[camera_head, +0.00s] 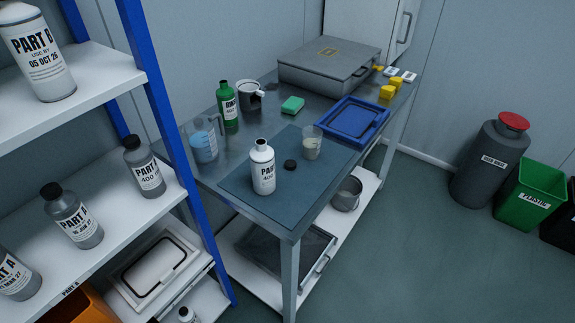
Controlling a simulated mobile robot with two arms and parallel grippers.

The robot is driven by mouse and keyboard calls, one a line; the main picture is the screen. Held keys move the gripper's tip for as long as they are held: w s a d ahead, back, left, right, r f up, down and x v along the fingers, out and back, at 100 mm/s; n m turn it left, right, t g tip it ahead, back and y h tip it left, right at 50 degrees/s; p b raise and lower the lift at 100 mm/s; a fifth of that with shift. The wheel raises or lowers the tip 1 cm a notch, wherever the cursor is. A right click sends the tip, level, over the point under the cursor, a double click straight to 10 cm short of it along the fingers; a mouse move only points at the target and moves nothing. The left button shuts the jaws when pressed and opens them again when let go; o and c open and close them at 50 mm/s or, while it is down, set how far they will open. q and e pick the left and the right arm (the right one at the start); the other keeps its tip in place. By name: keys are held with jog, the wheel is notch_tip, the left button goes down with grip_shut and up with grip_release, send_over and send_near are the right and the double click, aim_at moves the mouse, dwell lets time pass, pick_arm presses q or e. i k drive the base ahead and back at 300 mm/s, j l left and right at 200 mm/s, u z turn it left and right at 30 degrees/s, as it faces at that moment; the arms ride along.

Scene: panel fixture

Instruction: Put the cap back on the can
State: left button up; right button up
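A white can (263,173) with a black-printed "PART" label stands upright near the front of the workbench, on a dark blue mat (240,184). Its narrow neck is uncapped at the top. A small round black cap (290,165) lies on the mat just to the right of the can, apart from it. Neither of my grippers shows in the head view.
A beaker (312,143) stands close behind the cap. A blue-posted shelf (165,100) with bottles flanks the bench's left side.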

aim_at(261, 156)
jog(key=i+l+u, duration=0.1)
jog(key=l+u, duration=0.3)
jog(key=i+l+u, duration=0.1)
jog(key=l+u, duration=0.5)
jog(key=u, duration=0.15)
